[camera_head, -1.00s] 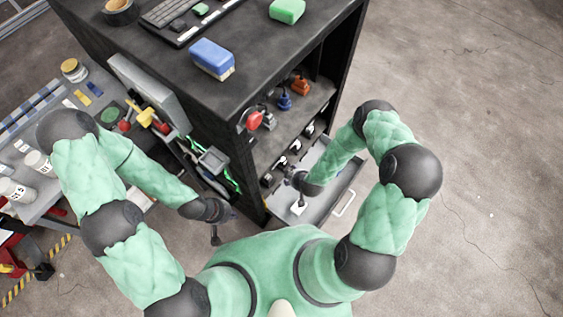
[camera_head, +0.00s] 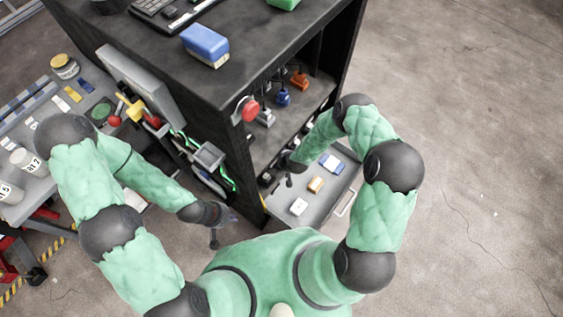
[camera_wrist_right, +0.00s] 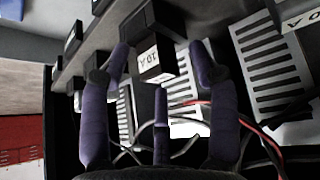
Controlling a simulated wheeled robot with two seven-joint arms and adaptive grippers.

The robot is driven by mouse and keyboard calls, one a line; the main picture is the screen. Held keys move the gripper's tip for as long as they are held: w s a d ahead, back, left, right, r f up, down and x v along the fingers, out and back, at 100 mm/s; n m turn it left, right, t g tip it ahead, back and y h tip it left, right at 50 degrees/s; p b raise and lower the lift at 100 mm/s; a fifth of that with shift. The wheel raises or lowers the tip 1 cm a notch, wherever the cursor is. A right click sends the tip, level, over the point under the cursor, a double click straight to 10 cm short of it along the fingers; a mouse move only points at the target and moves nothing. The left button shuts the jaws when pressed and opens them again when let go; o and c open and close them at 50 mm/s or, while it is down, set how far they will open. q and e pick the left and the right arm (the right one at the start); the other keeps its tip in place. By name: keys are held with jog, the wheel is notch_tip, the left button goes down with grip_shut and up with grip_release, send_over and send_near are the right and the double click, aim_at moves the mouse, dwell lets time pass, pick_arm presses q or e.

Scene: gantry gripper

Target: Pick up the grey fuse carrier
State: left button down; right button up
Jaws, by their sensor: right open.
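My right gripper (camera_head: 287,172) is at the row of small dark blocks along the cabinet's lower ledge. In the right wrist view its fingers (camera_wrist_right: 160,85) are open around a dark block with a white "10 A" label (camera_wrist_right: 154,62); contact cannot be told. A pale grey-white block (camera_head: 299,207) lies in the drawer beside an orange block (camera_head: 316,185) and a blue-white block (camera_head: 331,163). I cannot tell for certain which of these blocks is the grey fuse carrier. My left gripper (camera_head: 223,226) is open and empty, left of the drawer.
The open drawer (camera_head: 318,213) juts out of the black cabinet (camera_head: 235,75). On the shelf are a red button (camera_head: 249,108) and grey, blue and orange plugs. In the wrist view, ribbed grey blocks (camera_wrist_right: 268,72) and loose wires lie behind the fingers. A cluttered bench stands left.

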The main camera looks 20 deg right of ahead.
jog(key=shift+w, duration=0.1)
jog(key=c, duration=1.1)
jog(key=shift+o, duration=0.2)
jog(key=shift+r, duration=0.1)
